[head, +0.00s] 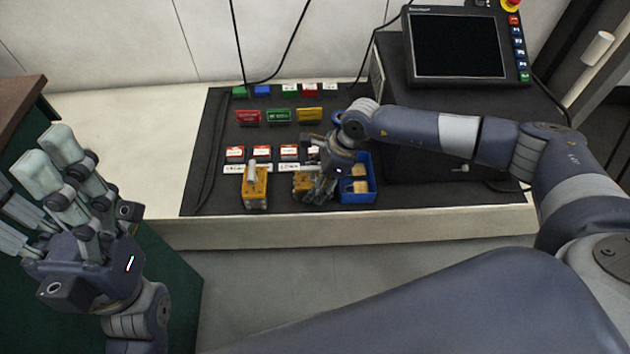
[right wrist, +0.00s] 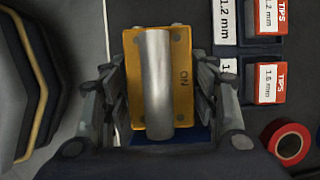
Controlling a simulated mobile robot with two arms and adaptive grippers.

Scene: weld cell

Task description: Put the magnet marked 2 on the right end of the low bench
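Two yellow magnets are at the front of the low bench (head: 300,233). The left magnet (head: 256,190) stands on the black mat with a grey handle on top. The other yellow magnet (head: 302,183) is at my right gripper (head: 318,192), beside the blue bin. The right wrist view shows it from above as a yellow block (right wrist: 182,105) with a silver cylinder and dark lettering. The right fingers (right wrist: 160,95) lie close along both sides; whether they press on it is unclear. No number 2 is readable. My left gripper (head: 48,185) is open and empty, left of the bench.
A blue bin (head: 357,197) with pale blocks stands just right of the right gripper. Small labelled boxes (head: 235,153) and coloured signs (head: 279,116) stand behind the magnets. A monitor (head: 457,45) is at the back right. The bench's left end (head: 120,125) is clear.

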